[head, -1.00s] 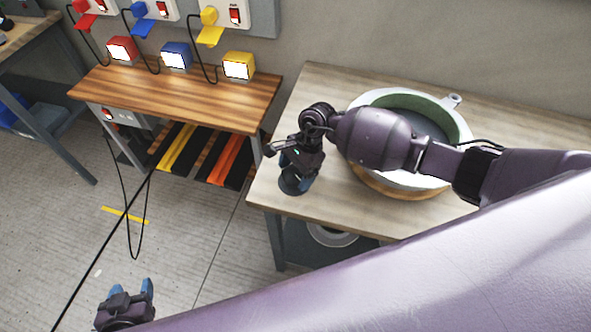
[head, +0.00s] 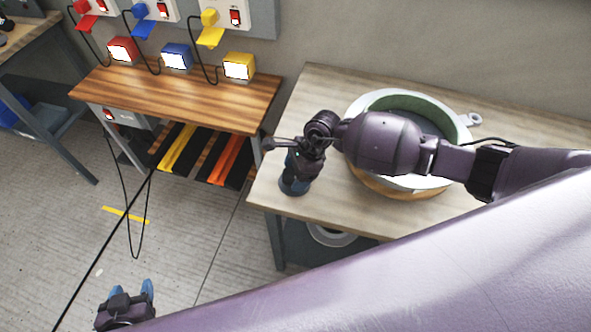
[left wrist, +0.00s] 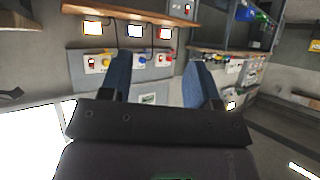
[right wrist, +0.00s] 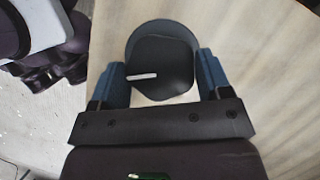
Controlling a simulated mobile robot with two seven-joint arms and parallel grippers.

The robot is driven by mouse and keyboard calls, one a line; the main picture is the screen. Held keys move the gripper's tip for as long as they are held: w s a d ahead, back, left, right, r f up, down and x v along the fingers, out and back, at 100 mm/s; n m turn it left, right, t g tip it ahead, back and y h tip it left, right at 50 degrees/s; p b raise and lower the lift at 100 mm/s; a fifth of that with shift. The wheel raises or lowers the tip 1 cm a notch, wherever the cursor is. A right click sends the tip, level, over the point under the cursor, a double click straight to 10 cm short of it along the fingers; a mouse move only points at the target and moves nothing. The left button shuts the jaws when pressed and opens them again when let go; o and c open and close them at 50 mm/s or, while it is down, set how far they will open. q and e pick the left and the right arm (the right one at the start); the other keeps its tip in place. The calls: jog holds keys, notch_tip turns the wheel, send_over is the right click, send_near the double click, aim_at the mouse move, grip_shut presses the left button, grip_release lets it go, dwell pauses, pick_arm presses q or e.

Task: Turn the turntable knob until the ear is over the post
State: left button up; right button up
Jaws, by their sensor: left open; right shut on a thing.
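The turntable (head: 375,188) is a wooden disc on the right-hand table, bearing a white round mould (head: 357,101) with a green inner wall. The ear (head: 474,119), a small white tab with a hole, sticks out at the mould's right. I cannot make out the post. The dark round knob (right wrist: 165,68) has a white line across it and stands at the table's left. My right gripper (right wrist: 162,78) points down and is shut on the knob, a finger either side; in the head view its fingers (head: 297,168) partly hide it. My left gripper (head: 132,288) is open and empty over the floor.
My right arm crosses in front of the mould and hides part of it. The table (head: 320,95) is bare around the knob. A black cable (head: 490,142) runs behind my arm. A wooden bench (head: 170,90) with red, blue and yellow lamp boxes stands left, across a gap.

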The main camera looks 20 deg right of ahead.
jog(key=m+t+p, duration=0.1)
jog(key=m, duration=0.3)
jog(key=shift+s+r+h+p, duration=0.1)
jog(key=shift+h+p, duration=0.2)
jog(key=shift+p, duration=0.05)
jog(key=shift+m+t, duration=0.4)
jog(key=shift+m, duration=0.1)
pick_arm(q)
jog(key=shift+s+r+p, duration=0.35)
jog(key=shift+r, duration=0.3)
pick_arm(e)
jog(key=shift+m, duration=0.4)
pick_arm(q)
jog(key=shift+s, duration=0.1)
jog(key=shift+r, duration=0.15)
pick_arm(e)
jog(key=o, duration=0.9)
pick_arm(q)
jog(key=shift+w+f+b, duration=0.2)
jog(key=shift+b, duration=0.1)
pick_arm(e)
jog(key=shift+v, duration=5.35)
